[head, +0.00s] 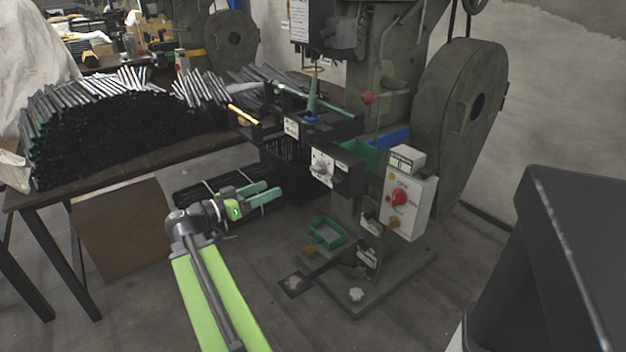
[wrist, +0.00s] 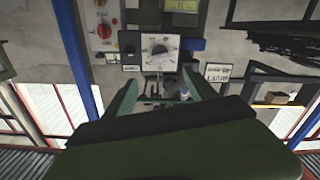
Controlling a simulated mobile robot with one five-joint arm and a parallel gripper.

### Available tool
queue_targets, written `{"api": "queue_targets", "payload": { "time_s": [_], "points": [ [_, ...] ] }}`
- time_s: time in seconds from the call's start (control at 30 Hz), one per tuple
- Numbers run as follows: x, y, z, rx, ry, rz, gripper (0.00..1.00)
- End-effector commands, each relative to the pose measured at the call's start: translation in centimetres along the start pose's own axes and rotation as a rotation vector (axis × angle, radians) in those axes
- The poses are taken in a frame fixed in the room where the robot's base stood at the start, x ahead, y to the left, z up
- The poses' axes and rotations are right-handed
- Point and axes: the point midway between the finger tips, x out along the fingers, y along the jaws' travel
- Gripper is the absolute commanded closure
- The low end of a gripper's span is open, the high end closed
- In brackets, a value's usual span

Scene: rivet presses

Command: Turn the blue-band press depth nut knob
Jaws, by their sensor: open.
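The nearer green-grey press carries a blue band (head: 394,137) on its column. A white dial plate with a grey knob (head: 321,168) sits on a dark box on the press front, and I take this as the depth nut knob. In the wrist view the knob (wrist: 158,50) shows on its marked plate, beyond my fingertips and roughly between them. My gripper (head: 273,192) is open and empty, to the left of the knob and a little lower, apart from it. Its two green fingers also show spread in the wrist view (wrist: 159,80).
A control box with a red knob (head: 399,198) stands right of the dial plate. A green tray (head: 327,232) is low on the press. A table (head: 117,172) piled with dark rods is at left. A second press with a yellow band (head: 195,53) stands behind. Open floor lies front left.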

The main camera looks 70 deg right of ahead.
Motion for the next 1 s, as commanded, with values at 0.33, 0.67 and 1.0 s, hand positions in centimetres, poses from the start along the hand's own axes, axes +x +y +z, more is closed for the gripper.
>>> {"api": "queue_targets", "payload": {
  "time_s": [0.33,0.67,1.0],
  "points": [
    [7.6,0.0,0.1,-0.002,-0.004,0.003,0.35],
    [15.0,0.0,0.1,-0.003,-0.004,0.002,0.35],
    [17.1,0.1,0.1,-0.004,-0.004,0.000,0.35]
  ]
}}
